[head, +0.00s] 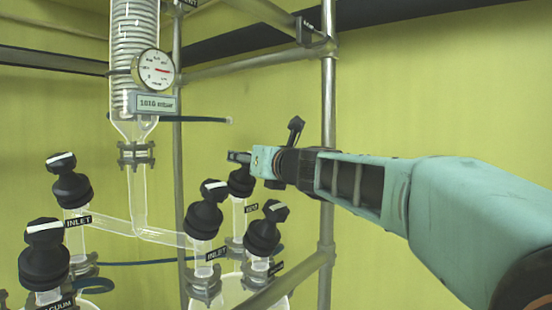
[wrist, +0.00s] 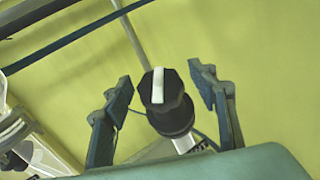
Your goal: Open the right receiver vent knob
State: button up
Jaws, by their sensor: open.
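A black faceted knob (wrist: 160,87) with a white stripe on top stands between my open fingers in the wrist view. The stripe runs nearly up and down in that picture. My gripper (wrist: 162,80) is open, one finger on each side of the knob with gaps showing. In the head view my gripper (head: 239,157) reaches in from the right, just above a black knob (head: 242,182) at the back of the right group. This appears to be the same knob, with its top partly hidden by the gripper. The small label below it is hard to read.
Nearby are a knob labelled INLET (head: 204,217) and another black knob (head: 264,232). Further left are a second INLET knob (head: 71,182) and a VACUUM knob (head: 45,255). A glass condenser with a gauge (head: 153,69) hangs above. A metal post (head: 328,90) stands behind my arm.

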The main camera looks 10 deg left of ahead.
jog(key=shift+w+a, duration=0.1)
jog(key=c, duration=1.2)
jog(key=shift+n, duration=0.3)
